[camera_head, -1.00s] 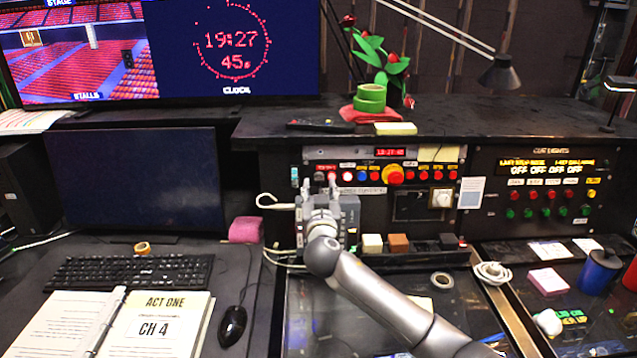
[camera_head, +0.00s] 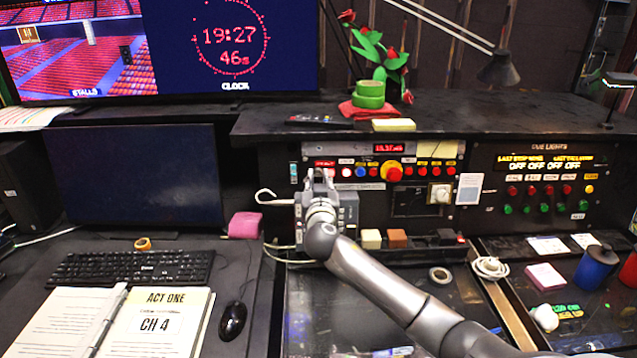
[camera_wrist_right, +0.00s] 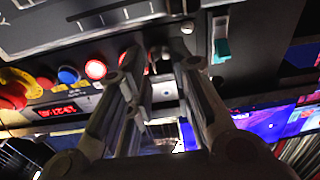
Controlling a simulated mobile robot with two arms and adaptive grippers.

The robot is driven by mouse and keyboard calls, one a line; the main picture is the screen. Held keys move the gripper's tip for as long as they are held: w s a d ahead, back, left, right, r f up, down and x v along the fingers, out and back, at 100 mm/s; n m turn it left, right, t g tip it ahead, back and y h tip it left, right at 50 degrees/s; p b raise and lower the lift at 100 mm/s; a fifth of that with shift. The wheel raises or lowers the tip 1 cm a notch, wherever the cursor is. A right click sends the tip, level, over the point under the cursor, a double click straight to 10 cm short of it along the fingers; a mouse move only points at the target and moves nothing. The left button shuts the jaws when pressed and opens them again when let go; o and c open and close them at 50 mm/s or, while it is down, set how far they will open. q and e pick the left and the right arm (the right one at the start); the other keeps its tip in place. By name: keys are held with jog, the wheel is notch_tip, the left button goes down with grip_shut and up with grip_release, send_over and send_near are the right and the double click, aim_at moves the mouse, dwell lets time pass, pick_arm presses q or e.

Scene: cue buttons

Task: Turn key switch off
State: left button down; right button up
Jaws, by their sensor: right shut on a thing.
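My right gripper (camera_head: 319,176) is at the left end of the button panel (camera_head: 428,162) in the head view. The gripper is shut on the small dark key switch (camera_wrist_right: 160,60), which shows only partly between the fingertips. The gripper hides the key switch in the head view, and its turn angle cannot be told. My left gripper is in neither view.
A row of buttons, including a large red one on yellow (camera_head: 392,171), lies right of my gripper. A white hook-shaped thing (camera_head: 272,197) is at its left. Small blocks (camera_head: 396,238) stand below the panel. A ledge (camera_head: 450,115) overhangs it.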

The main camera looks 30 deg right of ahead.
jog(key=shift+n, duration=0.4)
grip_shut()
jog(key=shift+n, duration=0.7)
jog(key=n+p, duration=0.1)
jog(key=n, duration=0.2)
jog(key=shift+s+d+r+y, duration=0.1)
jog(key=shift+y, duration=0.3)
jog(key=n+p, duration=0.1)
jog(key=n, duration=0.1)
jog(key=n+y+p, duration=0.1)
jog(key=n, duration=0.2)
jog(key=shift+d+r+p, duration=0.15)
jog(key=shift+p, duration=0.25)
jog(key=n+p, duration=0.3)
jog(key=n, duration=0.1)
jog(key=shift+r+n+p, duration=0.15)
jog(key=shift+n+p, duration=0.25)
jog(key=shift+n+y+p, duration=0.5)
jog(key=shift+n+p, duration=0.5)
jog(key=shift+n, duration=0.1)
jog(key=shift+n+p, duration=0.8)
jog(key=shift+n, duration=0.3)
